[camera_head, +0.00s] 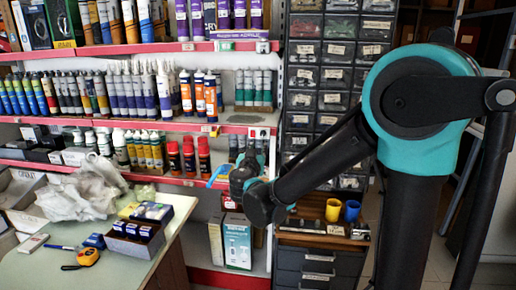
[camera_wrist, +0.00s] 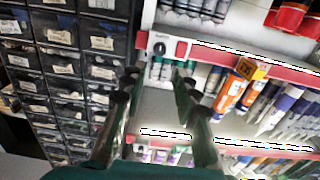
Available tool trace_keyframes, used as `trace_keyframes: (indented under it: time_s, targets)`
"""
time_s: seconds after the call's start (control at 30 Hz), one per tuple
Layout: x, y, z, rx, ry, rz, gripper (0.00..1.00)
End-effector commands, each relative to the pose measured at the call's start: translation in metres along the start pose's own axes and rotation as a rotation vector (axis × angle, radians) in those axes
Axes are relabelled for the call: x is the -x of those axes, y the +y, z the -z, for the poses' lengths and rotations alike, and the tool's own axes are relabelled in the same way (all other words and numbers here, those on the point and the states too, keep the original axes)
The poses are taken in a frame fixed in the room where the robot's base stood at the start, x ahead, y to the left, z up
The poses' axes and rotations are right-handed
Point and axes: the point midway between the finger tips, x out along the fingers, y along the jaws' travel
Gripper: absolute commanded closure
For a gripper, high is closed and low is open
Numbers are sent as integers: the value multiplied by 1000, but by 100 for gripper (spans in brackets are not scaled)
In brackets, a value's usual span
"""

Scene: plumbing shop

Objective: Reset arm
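My arm reaches from the right of the head view towards the shelves. My gripper (camera_head: 240,168) is at the front of the red-edged shelving, left of the drawer cabinet, and looks small and partly hidden by my own wrist there. In the wrist view my gripper (camera_wrist: 158,82) shows two dark fingers spread apart with an empty gap between them. Shelf edges and bottles show behind that gap. I see nothing held.
Red-edged shelves (camera_head: 130,49) full of tubes and bottles stand behind. A small-parts drawer cabinet (camera_head: 337,73) is at centre right. A low drawer unit (camera_head: 318,262) holds yellow and blue cups. A cluttered table (camera_head: 45,268) with a tape measure (camera_head: 88,257) is at lower left.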

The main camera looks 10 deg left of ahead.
Motion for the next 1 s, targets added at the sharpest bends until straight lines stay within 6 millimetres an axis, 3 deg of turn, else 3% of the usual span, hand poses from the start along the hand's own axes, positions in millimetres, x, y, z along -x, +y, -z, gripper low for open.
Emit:
trace_keyframes:
  time_s: [0.17, 0.27, 0.37, 0.57, 0.7, 0.8, 0.9, 1.0]
  targets:
    - [0, 0, 0, 0, 0, -1, 70]
    - [-2, 11, -3, 6, -17, -18, 70]
    - [-5, 44, -15, 29, -72, -73, 70]
    - [8, 163, -66, 106, -321, -240, 70]
    - [43, 241, -113, 145, -551, -315, 70]
    - [81, 284, -148, 153, -724, -325, 70]
    - [123, 312, -181, 143, -886, -295, 70]
    - [166, 325, -209, 117, -1023, -229, 70]
